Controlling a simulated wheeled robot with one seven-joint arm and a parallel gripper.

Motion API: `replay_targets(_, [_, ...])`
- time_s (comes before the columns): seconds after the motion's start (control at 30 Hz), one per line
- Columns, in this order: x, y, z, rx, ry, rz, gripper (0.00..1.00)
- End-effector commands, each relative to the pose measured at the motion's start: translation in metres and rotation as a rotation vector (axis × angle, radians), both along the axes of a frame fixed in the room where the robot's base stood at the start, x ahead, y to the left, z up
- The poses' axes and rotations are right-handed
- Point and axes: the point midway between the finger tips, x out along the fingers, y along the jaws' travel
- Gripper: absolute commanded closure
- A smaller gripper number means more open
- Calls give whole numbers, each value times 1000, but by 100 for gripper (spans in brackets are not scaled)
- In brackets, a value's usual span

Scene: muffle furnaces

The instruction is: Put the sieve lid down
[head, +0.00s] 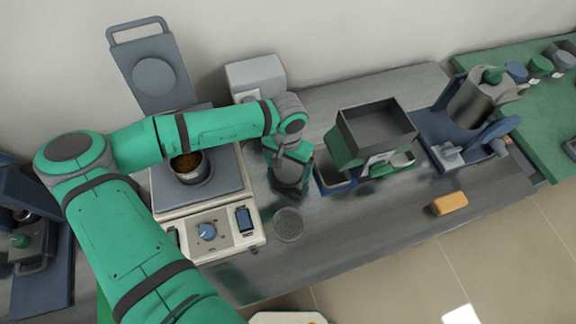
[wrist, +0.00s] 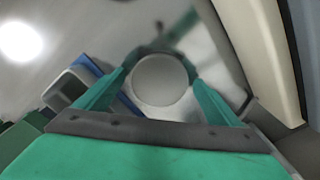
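The sieve lid appears as a flat, round grey disc (head: 288,224) lying on the steel bench, right of the balance. In the wrist view a plain pale disc (wrist: 160,80), which looks like the same lid, shows between my fingers. My gripper (head: 290,186) points down above the disc in the head view, and a gap of bench shows between them. In the wrist view my gripper's two green fingers (wrist: 161,78) stand apart on either side of the disc. They look open, though the fingertips' exact edges are hard to make out.
A pale balance (head: 212,235) with a pot (head: 189,168) on it stands close to the left. A green machine with a dark hopper (head: 377,125) stands on the right. A yellow-orange block (head: 449,203) lies near the front edge. The bench between disc and block is clear.

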Motion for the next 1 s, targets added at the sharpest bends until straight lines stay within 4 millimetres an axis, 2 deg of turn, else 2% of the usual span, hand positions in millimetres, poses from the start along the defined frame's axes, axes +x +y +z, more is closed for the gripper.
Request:
replay_targets(0.27, [0, 0, 2, 0, 0, 0, 12])
replay_targets(0.37, [0, -1, 9, -2, 1, 0, 12])
replay_targets(0.8, [0, 0, 92, -1, -2, 0, 12])
replay_targets(1.0, [0, 0, 116, 0, -1, -1, 12])
